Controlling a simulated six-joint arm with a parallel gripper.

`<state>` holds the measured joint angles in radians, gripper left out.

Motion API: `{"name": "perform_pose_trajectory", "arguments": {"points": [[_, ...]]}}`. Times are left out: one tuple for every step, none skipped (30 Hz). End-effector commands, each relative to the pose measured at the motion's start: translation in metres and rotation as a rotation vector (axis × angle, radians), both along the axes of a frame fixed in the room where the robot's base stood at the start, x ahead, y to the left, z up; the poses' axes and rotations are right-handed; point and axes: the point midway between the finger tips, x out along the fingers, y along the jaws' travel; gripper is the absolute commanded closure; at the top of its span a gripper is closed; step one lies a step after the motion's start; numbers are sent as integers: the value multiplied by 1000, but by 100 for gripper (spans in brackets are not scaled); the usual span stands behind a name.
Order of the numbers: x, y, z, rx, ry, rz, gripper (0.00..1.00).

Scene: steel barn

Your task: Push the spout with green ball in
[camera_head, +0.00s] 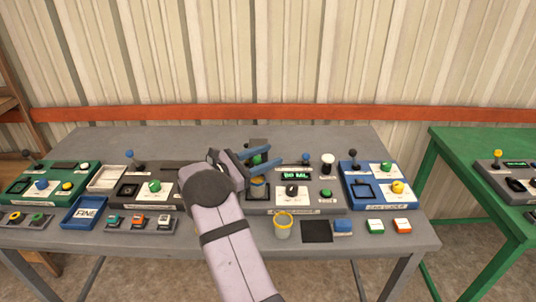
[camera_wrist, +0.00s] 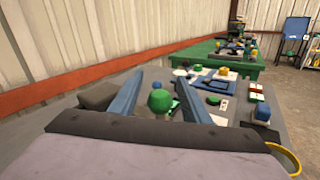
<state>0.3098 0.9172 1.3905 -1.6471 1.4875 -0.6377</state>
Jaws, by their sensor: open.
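The spout's green ball (camera_wrist: 161,99) shows in the wrist view, between the two blue fingers of my open gripper (camera_wrist: 163,75). Whether a finger touches it I cannot tell. In the head view my gripper (camera_head: 276,151) is over the back left of the grey dispenser panel (camera_head: 330,202), fingers pointing right. The fingers and wrist mostly hide the ball and spout there. The panel has a lit display (camera_head: 295,175) that seems to read 80 ML, a black knob (camera_head: 292,189) and a green button (camera_head: 326,193).
A yellow-rimmed cup (camera_head: 283,228) and a dark square pad (camera_head: 316,231) are in front of the panel. A blue panel (camera_head: 375,200) stands right, a dark panel (camera_head: 132,198) and a green panel (camera_head: 75,182) left. The wall is behind the grey table (camera_head: 340,140).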

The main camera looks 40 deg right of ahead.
Motion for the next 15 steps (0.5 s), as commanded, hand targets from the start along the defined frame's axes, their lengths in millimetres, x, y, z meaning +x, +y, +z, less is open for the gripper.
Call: {"name": "perform_pose_trajectory", "arguments": {"points": [[-1, -2, 0, 0, 0, -1, 57], [-1, -3, 0, 0, 0, -1, 57], [-1, -4, 0, 0, 0, 0, 57], [-1, -4, 0, 0, 0, 0, 57], [-1, -4, 0, 0, 0, 0, 57], [-1, -4, 0, 0, 0, 0, 57], [-1, -4, 0, 0, 0, 0, 57], [-1, -4, 0, 0, 0, 0, 57], [-1, -4, 0, 0, 0, 0, 57], [-1, -4, 0, 0, 0, 0, 57], [-1, -4, 0, 0, 0, 0, 64], [-1, -4, 0, 0, 0, 0, 74], [-1, -4, 0, 0, 0, 1, 81], [-1, -4, 0, 0, 0, 0, 88], [-1, -4, 0, 0, 0, 0, 98]]}}
